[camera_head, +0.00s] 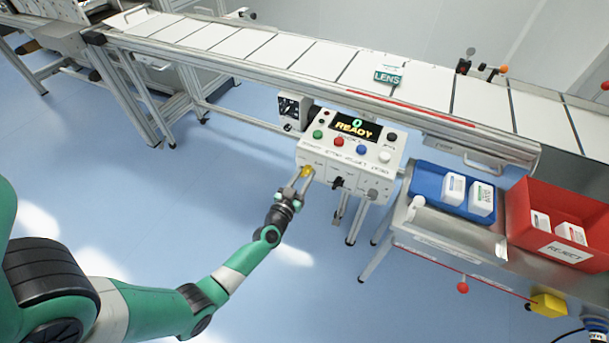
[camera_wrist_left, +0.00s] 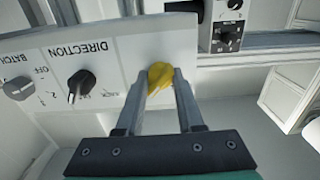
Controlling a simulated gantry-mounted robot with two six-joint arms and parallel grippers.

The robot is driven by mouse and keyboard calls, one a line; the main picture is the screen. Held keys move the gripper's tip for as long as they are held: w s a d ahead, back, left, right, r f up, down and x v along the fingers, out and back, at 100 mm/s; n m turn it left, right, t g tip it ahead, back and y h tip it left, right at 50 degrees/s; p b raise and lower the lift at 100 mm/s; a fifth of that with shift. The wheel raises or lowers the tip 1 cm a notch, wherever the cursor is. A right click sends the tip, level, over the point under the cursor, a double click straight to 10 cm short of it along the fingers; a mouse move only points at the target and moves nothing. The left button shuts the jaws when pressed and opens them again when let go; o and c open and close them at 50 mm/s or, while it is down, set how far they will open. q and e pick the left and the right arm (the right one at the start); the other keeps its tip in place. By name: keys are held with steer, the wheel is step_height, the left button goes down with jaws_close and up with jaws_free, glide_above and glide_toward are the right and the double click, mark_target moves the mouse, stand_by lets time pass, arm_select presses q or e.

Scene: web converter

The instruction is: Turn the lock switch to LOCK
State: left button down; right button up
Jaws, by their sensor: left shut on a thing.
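The control box (camera_head: 345,150) stands below the conveyor, with knobs along its lower front face. A yellow switch knob (camera_head: 307,170) sits at the left end of that row. It also shows in the wrist view (camera_wrist_left: 160,75), turned at an angle to the panel's edges. My left gripper (camera_head: 303,177) is shut on the yellow knob, with one finger on each side in the wrist view (camera_wrist_left: 160,92). The small lettering near the knob is partly covered and too blurred to read surely. My right gripper is in neither view.
A black DIRECTION knob (camera_wrist_left: 80,82) and a grey BATCH knob (camera_wrist_left: 18,88) are beside the yellow one. A READY display (camera_head: 355,125) and coloured buttons are on top. A blue tray (camera_head: 424,178) and red REJECT bin (camera_head: 530,242) stand right. Open floor lies left.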

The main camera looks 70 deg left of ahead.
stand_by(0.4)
arm_select(q)
steer(key=n, duration=0.4)
steer(key=shift+n, duration=0.3)
steer(key=n, duration=0.4)
steer(key=shift+n, duration=0.3)
steer(key=n, duration=0.4)
steer(key=shift+n+b, duration=0.3)
steer(key=shift+n, duration=2.1)
steer(key=c, duration=0.5)
jaws_free()
steer(key=shift+c, duration=0.2)
